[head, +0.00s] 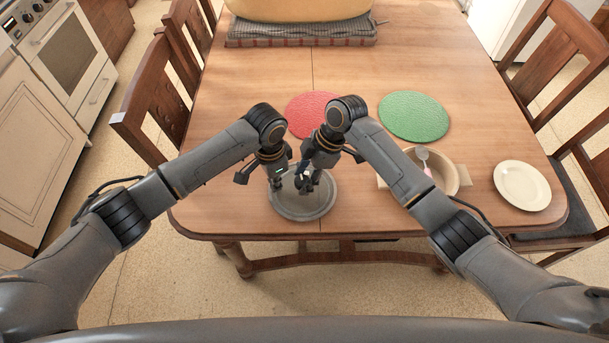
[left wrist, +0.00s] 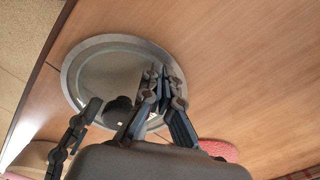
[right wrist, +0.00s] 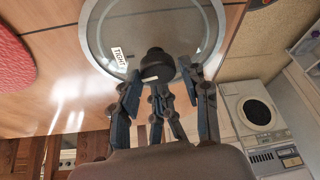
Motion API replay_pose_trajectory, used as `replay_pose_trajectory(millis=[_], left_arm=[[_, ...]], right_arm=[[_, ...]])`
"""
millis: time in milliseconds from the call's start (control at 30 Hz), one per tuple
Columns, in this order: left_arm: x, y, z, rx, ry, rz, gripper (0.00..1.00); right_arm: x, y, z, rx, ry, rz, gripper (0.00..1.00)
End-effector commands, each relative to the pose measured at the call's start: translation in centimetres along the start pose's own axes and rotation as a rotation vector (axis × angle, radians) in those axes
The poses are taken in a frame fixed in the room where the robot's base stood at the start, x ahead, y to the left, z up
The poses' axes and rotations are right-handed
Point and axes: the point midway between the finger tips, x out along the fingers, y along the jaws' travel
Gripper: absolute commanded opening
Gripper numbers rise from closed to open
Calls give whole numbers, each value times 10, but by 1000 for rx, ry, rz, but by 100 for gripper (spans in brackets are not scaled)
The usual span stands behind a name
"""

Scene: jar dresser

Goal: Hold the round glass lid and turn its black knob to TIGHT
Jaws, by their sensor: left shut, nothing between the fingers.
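The round glass lid (head: 302,207) with a grey rim lies flat at the table's front edge. It also shows in the left wrist view (left wrist: 88,70) and the right wrist view (right wrist: 100,30). Its black knob (right wrist: 155,62) stands at the middle, with a white mark at its near side. A white TIGHT label (right wrist: 119,60) is on the lid, left of the knob.
A red round mat (head: 305,108) and a green round mat (head: 413,115) lie behind. A bowl (head: 446,172) with a spoon and a white plate (head: 522,186) are on the right. Both my grippers are close together above the lid. Chairs flank the table.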

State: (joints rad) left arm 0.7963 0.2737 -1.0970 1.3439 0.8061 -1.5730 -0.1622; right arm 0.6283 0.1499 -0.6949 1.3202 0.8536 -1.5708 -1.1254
Motion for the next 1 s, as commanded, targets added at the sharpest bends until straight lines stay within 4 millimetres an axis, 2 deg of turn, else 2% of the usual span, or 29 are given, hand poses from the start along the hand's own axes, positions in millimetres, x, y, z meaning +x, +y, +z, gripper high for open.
replay_pose_trajectory(millis=[33,133,167,500,767,800,900,1000], left_arm=[[4,2,1,1,-4,5,0],[4,2,1,1,-4,5,0],[4,2,1,1,-4,5,0],[4,2,1,1,-4,4,0],[4,2,2,0,-5,4,0],[4,2,2,0,-5,4,0],[4,2,2,0,-5,4,0],[4,2,2,0,-5,4,0]], right_arm=[[0,0,0,0,0,0,29],[1,0,0,0,0,-1,8],[1,0,0,0,0,-1,7],[1,-2,0,118,0,47,6],[1,-2,0,127,0,49,6],[1,-2,0,127,1,49,40],[1,-2,0,127,0,49,60],[1,-2,0,126,0,50,61]])
